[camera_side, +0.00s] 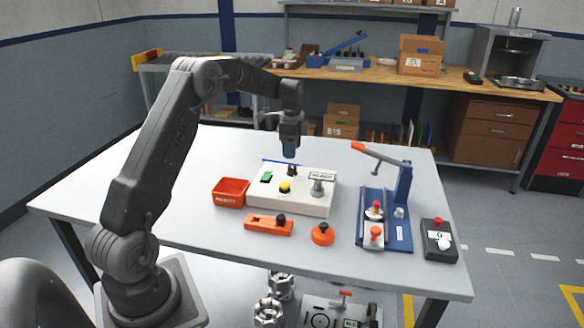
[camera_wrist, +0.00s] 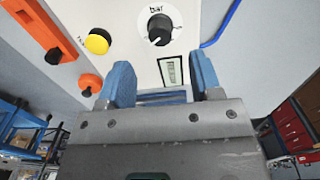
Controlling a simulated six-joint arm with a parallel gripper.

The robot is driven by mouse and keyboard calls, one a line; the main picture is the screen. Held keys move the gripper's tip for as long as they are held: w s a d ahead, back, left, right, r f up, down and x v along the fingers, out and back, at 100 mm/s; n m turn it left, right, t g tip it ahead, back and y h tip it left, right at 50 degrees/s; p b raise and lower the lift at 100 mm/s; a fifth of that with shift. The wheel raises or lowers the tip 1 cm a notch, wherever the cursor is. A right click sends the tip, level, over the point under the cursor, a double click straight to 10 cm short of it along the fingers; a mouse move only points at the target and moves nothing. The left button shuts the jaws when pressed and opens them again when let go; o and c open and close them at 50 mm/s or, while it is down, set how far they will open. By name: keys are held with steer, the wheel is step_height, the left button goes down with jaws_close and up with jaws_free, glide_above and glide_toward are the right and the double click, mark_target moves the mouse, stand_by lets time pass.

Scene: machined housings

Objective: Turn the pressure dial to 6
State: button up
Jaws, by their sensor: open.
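The pressure dial is a round black knob (camera_wrist: 159,29) on a white face marked "bar", with a white pointer mark toward its lower left edge in the wrist view. The scale numbers are too small to read. In the side view the black dial (camera_side: 292,170) is at the back of the white panel box (camera_side: 290,203). My gripper (camera_side: 291,156) points down just above the dial, apart from it. In the wrist view its two blue fingers (camera_wrist: 163,76) are spread with nothing between them, and the dial shows beyond the fingertips.
The panel also carries a yellow button (camera_side: 285,187), a green switch (camera_side: 266,177), a grey knob (camera_side: 317,188) and a small display (camera_side: 322,175). A red bin (camera_side: 230,193) stands at its left. Orange parts (camera_side: 268,226) lie in front; a blue fixture (camera_side: 400,232) stands right.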

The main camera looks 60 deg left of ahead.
mark_target(292, 166)
step_height(292, 166, down, 7)
steer(key=shift+f, duration=0.1)
steer(key=shift+c, duration=0.3)
steer(key=c, duration=0.9)
steer(key=shift+o, duration=0.2)
